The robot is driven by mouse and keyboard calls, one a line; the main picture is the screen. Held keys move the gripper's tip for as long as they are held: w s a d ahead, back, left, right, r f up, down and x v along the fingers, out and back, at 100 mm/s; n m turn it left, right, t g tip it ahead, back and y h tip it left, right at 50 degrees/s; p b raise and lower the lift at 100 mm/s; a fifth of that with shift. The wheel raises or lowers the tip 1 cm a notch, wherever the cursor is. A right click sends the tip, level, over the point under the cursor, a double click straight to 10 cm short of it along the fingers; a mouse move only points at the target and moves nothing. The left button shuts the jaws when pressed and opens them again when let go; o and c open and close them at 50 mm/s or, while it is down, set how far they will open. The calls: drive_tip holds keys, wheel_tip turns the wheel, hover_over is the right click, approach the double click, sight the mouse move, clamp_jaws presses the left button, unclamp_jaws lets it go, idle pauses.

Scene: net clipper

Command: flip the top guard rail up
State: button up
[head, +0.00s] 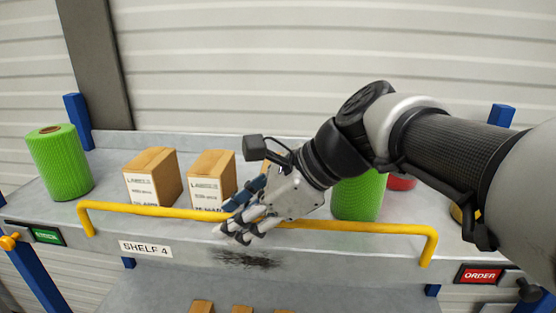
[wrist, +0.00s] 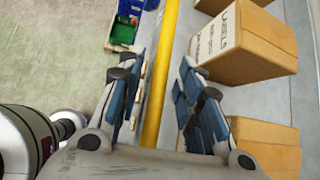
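The top guard rail (head: 150,209) is a yellow bar with bent ends, running along the front of the top shelf, in front of the boxes. My gripper (head: 232,228) is at the rail's middle, reaching in from the right. In the wrist view the rail (wrist: 168,70) runs between the two blue-padded fingers of my gripper (wrist: 164,68). The fingers are wide apart, with a gap between the rail and the right finger. The left finger is close to the rail; I cannot tell whether it touches.
Cardboard boxes (head: 153,177) stand behind the rail, close beside the right finger in the wrist view. Green net rolls (head: 59,162) stand at the left and behind my arm. An orange knob (head: 9,242) is at the left shelf end, a red ORDER sign (head: 481,275) at the right.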

drive_tip(key=v, duration=1.2)
drive_tip(key=shift+w+f, duration=0.1)
